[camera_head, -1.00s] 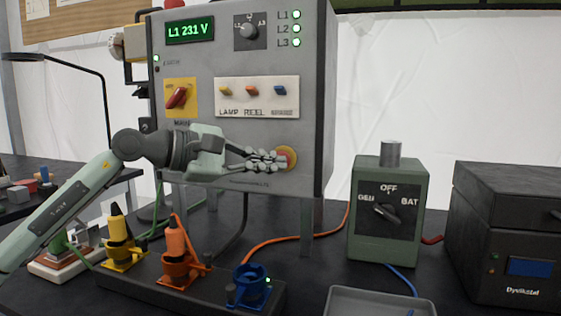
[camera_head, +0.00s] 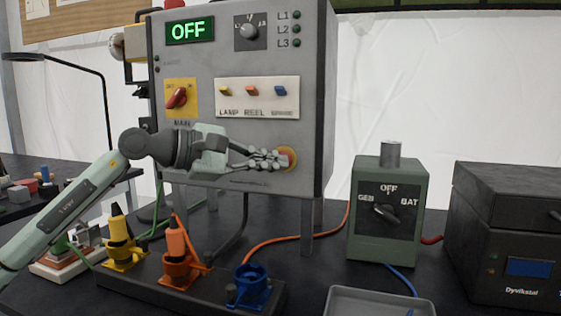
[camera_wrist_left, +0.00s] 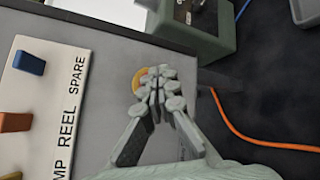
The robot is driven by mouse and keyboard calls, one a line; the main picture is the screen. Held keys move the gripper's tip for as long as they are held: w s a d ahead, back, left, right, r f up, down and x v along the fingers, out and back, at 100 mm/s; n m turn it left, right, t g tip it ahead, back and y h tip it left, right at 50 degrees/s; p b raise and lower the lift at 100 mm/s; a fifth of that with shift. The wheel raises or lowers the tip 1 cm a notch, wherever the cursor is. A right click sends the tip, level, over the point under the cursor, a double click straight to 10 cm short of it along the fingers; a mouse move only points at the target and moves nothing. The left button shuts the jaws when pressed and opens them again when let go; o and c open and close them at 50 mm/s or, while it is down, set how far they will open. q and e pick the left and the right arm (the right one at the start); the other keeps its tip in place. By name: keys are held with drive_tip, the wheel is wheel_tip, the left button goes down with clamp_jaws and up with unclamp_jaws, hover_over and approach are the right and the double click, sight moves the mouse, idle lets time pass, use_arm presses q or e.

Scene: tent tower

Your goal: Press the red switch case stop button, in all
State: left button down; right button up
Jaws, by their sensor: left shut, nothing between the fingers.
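The grey switch case (camera_head: 240,140) stands on legs on the dark table, its display (camera_head: 189,30) reading OFF and its L1, L2 and L3 lamps dark. The red stop button (camera_head: 290,158) with its yellow ring is at the lower right of the case front. My left gripper (camera_head: 283,159) is shut and empty, its fingertips at the button and covering much of it. In the left wrist view the shut fingertips (camera_wrist_left: 157,78) lie over the button, and only the yellow ring (camera_wrist_left: 138,80) shows beside them. My right gripper is not in view.
A red main switch (camera_head: 177,97) and a label plate with several small toggles (camera_head: 257,97) are on the case front. A green selector box (camera_head: 387,210) and a dark case (camera_head: 510,235) stand at right.

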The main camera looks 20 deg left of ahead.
use_arm(q)
drive_tip(key=shift+s+b, duration=0.7)
drive_tip(key=shift+s, duration=0.3)
drive_tip(key=shift+f, duration=0.1)
drive_tip(key=shift+s+a+b, duration=0.15)
drive_tip(key=shift+s+b, duration=1.45)
drive_tip(key=shift+s, duration=0.9)
